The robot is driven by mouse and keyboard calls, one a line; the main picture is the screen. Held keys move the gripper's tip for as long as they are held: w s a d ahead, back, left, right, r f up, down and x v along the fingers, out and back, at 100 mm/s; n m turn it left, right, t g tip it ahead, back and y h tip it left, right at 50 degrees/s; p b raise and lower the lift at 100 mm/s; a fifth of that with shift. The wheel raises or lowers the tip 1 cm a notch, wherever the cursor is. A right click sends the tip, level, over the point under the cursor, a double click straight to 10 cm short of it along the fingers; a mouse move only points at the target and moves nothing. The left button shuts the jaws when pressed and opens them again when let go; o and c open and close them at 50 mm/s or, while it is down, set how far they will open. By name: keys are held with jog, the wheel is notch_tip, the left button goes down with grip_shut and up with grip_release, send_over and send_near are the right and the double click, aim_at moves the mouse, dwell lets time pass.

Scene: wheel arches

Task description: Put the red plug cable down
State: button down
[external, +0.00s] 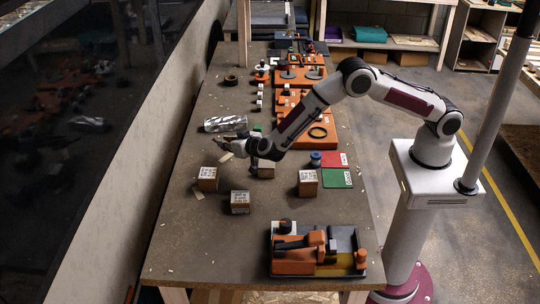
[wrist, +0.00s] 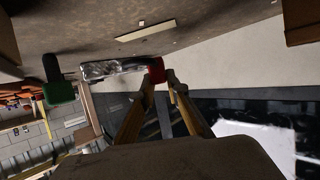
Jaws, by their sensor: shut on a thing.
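My gripper (external: 222,146) is low over the left side of the table, just in front of a shiny silver roll (external: 224,123). In the wrist view its fingertips (wrist: 162,80) are shut on the red plug (wrist: 156,70). The silver roll (wrist: 108,69) shows right beside the red plug there; I cannot tell whether they are joined. The red plug is too small to make out in the external view, and no cable is clearly visible. I cannot tell whether the plug touches the table.
Labelled boxes (external: 208,179) (external: 240,202) (external: 308,183) stand on the near table. A pale strip (wrist: 145,30) lies near the gripper. A green piece with a dark handle (wrist: 58,90) stands farther off. Red (external: 334,159) and green (external: 338,179) mats lie right, an orange fixture (external: 295,268) in front.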

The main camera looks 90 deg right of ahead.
aim_at(226, 149)
jog(key=shift+f, duration=1.8)
jog(key=shift+f, duration=0.2)
jog(key=c, duration=2)
grip_release()
jog(key=shift+r, duration=0.1)
jog(key=shift+r, duration=0.15)
jog(key=v, duration=1.2)
